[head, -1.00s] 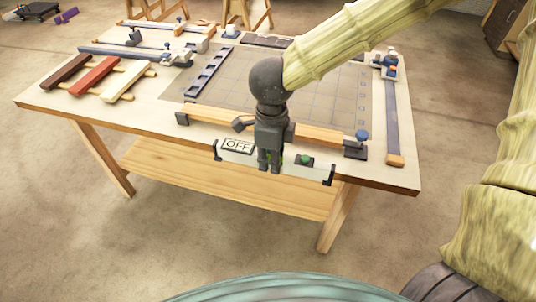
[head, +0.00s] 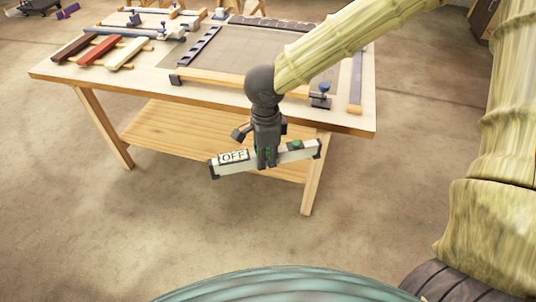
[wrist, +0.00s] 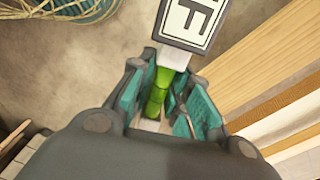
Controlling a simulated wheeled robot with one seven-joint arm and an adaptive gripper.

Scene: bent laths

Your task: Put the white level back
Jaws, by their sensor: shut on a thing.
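The white level (head: 240,163) has dark end caps, a label reading OFF and a green vial. My gripper (head: 266,160) is shut on it near its middle. The level hangs in front of the workbench's front edge, tilted with its right end higher in the head view. In the wrist view the level (wrist: 186,22) runs up between the fingers (wrist: 160,100), with its green vial between them and part of the label beyond. The part of the level behind the fingers is hidden.
The workbench (head: 60,73) has a lower shelf (head: 165,135). On its top lie a clamped wooden bar (head: 215,84), a grey gridded mat (head: 235,58), several coloured laths (head: 100,49) and clamps. Open floor lies in front and to the left.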

